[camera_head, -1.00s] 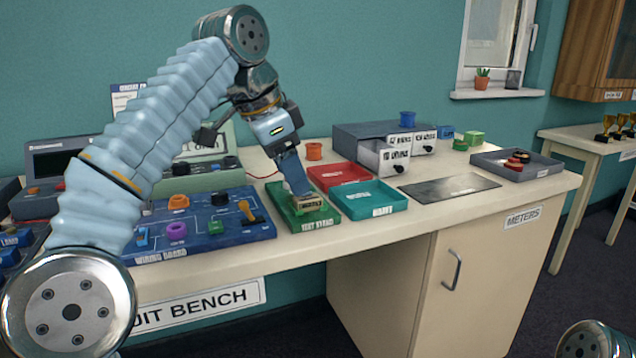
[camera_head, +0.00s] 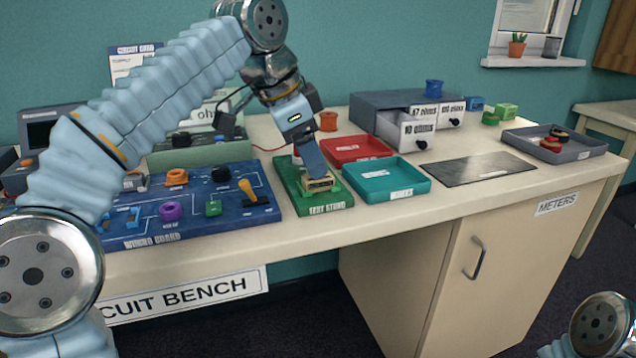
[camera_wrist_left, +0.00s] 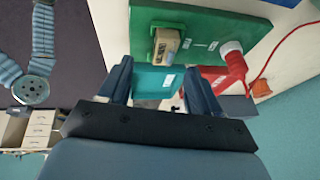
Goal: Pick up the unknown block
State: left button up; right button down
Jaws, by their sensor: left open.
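The tan block (camera_head: 320,186) sits on the green test stand (camera_head: 334,201) on the bench. My left gripper (camera_head: 314,170) points down at it from above, and its fingers hide part of the block in the head view. In the left wrist view the block (camera_wrist_left: 167,46) lies on the green stand (camera_wrist_left: 195,14), just beyond the fingertips of my open left gripper (camera_wrist_left: 158,68). The block appears to be outside the jaws there. My right gripper is not in view.
The blue wiring board (camera_head: 205,234) lies left of the stand. A red tray (camera_head: 352,142) and a teal tray (camera_head: 395,192) sit close on its right. A drawer unit (camera_head: 385,101) stands behind; a dark plate (camera_head: 478,168) and grey tray (camera_head: 587,152) lie farther right.

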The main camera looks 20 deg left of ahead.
pick_arm(q)
jog(key=x, duration=0.4)
jog(key=shift+w+d+f+b, duration=0.1)
jog(key=shift+w+f+b, duration=0.1)
jog(key=shift+w+b, duration=0.25)
jog(key=shift+c, duration=0.3)
grip_shut()
jog(key=shift+r, duration=0.15)
